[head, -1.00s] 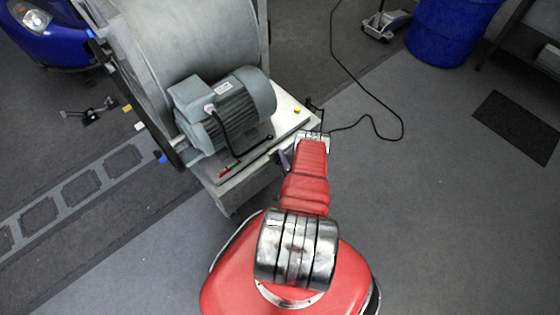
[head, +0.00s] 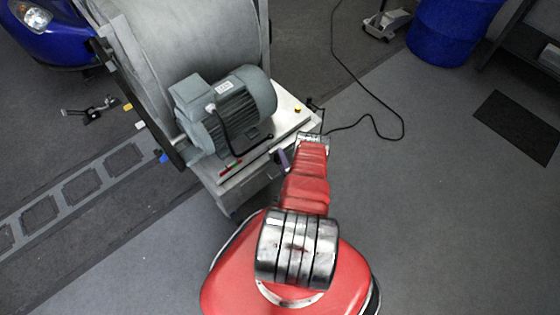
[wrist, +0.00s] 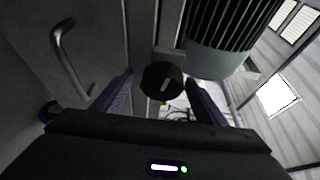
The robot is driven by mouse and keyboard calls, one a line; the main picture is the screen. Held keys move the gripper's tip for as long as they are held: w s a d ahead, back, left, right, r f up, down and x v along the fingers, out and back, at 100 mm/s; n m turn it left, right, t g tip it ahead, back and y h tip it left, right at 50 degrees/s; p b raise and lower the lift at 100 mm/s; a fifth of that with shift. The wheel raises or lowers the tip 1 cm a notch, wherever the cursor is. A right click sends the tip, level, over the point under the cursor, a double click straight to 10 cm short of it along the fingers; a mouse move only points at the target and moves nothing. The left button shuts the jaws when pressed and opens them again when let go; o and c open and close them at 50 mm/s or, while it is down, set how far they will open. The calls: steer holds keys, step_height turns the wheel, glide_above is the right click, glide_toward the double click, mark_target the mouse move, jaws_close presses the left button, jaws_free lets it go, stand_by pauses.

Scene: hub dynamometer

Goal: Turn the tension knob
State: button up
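The tension knob (wrist: 162,79) is a dark round knob with a short pale mark on its face, seen in the middle of the wrist view. My gripper (wrist: 160,77) is open, with one purple finger on each side of the knob in that view. Gaps show between the knob and both fingers, and I cannot tell how far it lies beyond the tips. In the head view my gripper (head: 284,160) is at the near side of the dynamometer base, mostly hidden by my arm. I cannot make out the knob there.
A grey motor (head: 232,108) sits on the dynamometer base beside the large roller (head: 190,40). A bent metal handle (wrist: 68,58) is at the left in the wrist view. A black cable (head: 376,125) lies on the floor. The floor on the right is mostly clear.

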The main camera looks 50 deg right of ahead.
steer(key=shift+s, duration=0.15)
steer(key=v, duration=0.7)
steer(key=shift+a, duration=0.15)
